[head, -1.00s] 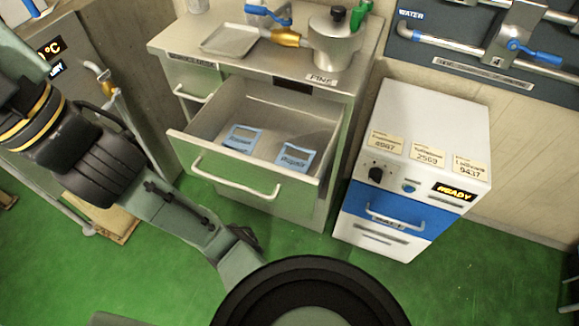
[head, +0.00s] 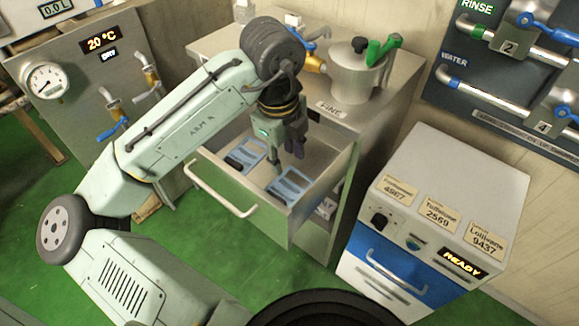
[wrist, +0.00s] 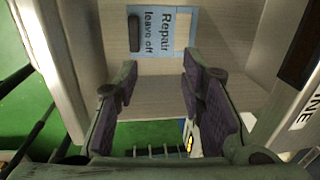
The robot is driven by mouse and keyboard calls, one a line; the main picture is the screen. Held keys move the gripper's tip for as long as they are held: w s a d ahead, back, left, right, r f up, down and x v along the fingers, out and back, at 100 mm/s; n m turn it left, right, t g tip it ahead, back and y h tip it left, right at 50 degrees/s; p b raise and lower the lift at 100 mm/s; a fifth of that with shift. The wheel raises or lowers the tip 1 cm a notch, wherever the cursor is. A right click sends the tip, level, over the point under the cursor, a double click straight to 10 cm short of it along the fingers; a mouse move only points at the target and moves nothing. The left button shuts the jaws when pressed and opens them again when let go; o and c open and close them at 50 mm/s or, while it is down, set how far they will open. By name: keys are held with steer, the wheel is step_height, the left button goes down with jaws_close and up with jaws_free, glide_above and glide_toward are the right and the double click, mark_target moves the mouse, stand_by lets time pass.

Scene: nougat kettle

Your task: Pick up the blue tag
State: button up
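Two blue tags lie flat in the open metal drawer (head: 262,217). The left blue tag (head: 246,154) is farther from my gripper, and its wording is unreadable now. The right blue tag (head: 290,187) lies near the drawer's front right. In the wrist view a blue tag (wrist: 162,32) reads "Repair leave off" and has a dark bar at one end and a pale patch at the other. My gripper (head: 298,150) hangs over the drawer, pointing down, above and behind the right tag. In the wrist view its two fingers (wrist: 157,80) are apart, with nothing between them.
The drawer walls stand around the tags. Above the drawer is a counter with a metal pot (head: 352,75) with a green handle. A white and blue cabinet (head: 440,200) with a READY display stands to the right. A gauge panel (head: 75,85) is at left.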

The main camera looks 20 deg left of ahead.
mark_target(278, 196)
steer(key=shift+g, duration=0.7)
steer(key=f, duration=0.2)
steer(key=s+f, duration=0.1)
steer(key=f, duration=0.1)
steer(key=s+a+f, duration=0.1)
steer(key=f, duration=0.1)
steer(key=shift+s+a, duration=0.1)
steer(key=shift+s, duration=0.1)
steer(key=shift+f+p, duration=0.55)
steer(key=shift+f, duration=2.35)
jaws_close()
